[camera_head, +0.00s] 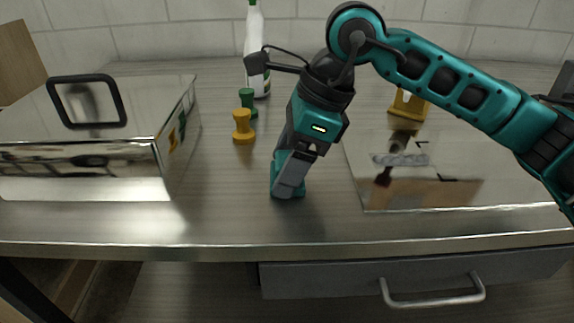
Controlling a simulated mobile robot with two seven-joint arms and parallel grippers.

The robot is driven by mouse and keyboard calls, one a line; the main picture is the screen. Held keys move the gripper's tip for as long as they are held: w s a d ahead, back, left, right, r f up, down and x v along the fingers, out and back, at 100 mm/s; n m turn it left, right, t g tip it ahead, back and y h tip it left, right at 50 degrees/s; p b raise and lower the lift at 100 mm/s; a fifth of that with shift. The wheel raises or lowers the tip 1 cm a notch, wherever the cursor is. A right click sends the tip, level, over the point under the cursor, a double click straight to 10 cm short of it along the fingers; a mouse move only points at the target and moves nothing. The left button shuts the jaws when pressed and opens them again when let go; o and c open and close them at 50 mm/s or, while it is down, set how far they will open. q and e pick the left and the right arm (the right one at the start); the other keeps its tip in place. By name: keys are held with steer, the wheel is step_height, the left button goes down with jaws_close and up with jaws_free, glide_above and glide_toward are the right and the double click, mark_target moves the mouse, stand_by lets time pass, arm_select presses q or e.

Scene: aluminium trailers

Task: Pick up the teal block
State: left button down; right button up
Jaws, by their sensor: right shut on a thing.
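The teal block (277,181) stands on the metal counter in the middle of the view, near the front edge. My right gripper (289,182) comes down on it from above and is shut on it. The fingers hide much of the block, and its base appears to be at the counter surface; I cannot tell whether it touches. My left gripper is not in view.
A shiny metal box with a black handle (90,140) stands at left. A green shaker (248,102), a yellow shaker (242,128) and a white bottle (254,45) stand behind. A reflective plate (470,180) lies at right. A drawer (340,285) is below the counter (235,215).

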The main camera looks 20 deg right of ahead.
step_height(320, 180, up, 20)
steer(key=p, duration=0.4)
steer(key=o, duration=0.5)
steer(key=shift+c, duration=0.2)
steer(key=c, duration=0.3)
steer(key=shift+c, duration=0.2)
